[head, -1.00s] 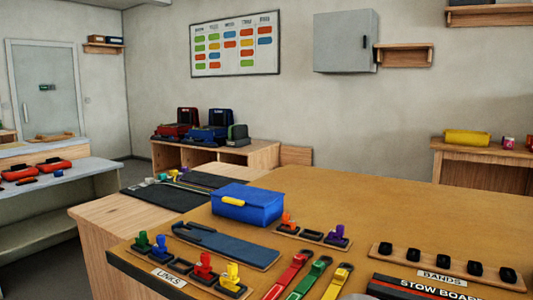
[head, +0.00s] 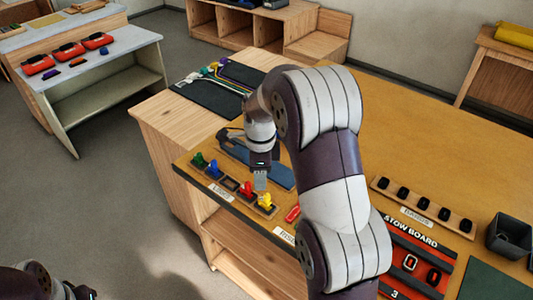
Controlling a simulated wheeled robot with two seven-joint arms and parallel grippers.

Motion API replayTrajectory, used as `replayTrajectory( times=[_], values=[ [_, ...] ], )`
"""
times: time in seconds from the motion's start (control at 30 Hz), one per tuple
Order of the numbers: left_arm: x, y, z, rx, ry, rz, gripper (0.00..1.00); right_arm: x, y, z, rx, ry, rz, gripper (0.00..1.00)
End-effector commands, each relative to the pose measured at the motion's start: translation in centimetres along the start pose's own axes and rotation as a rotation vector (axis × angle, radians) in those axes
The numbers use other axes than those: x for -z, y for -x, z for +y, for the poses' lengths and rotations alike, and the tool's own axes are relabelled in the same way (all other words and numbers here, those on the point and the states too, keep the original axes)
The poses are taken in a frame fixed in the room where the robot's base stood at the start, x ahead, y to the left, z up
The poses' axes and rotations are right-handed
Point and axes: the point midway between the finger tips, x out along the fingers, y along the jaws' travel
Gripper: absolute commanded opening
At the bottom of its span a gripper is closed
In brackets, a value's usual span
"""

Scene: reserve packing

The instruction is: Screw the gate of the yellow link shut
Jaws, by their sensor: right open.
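The yellow link (head: 266,201) stands upright at the right end of the links rack, near the table's front-left edge. It is small, and its gate cannot be made out. The red link (head: 247,188) stands beside it on the left. My right gripper (head: 260,184) points down just above and behind the red and yellow links. Its jaws are open, with nothing seen between them, and it appears apart from the yellow link. Only part of my left arm shows at the bottom left corner; its fingertips are out of view.
A blue link (head: 213,169) and a green link (head: 198,160) stand further left in the rack. A stow board (head: 412,246) and a dark bin (head: 509,236) are at the right. My right arm hides the middle of the table.

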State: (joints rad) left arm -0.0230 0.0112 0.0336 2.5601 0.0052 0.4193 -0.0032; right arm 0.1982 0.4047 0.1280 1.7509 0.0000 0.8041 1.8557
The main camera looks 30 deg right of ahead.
Motion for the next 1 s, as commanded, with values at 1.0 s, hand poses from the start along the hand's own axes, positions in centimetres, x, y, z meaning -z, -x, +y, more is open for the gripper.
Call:
replayTrajectory(
  times=[1.0],
  values=[
    [0.4, 3.4, 0.0, 0.000, 0.000, 0.001, 0.43, 1.9, -13.6, -3.8, -0.045, -0.696, 0.033, 0.52]
  ],
)
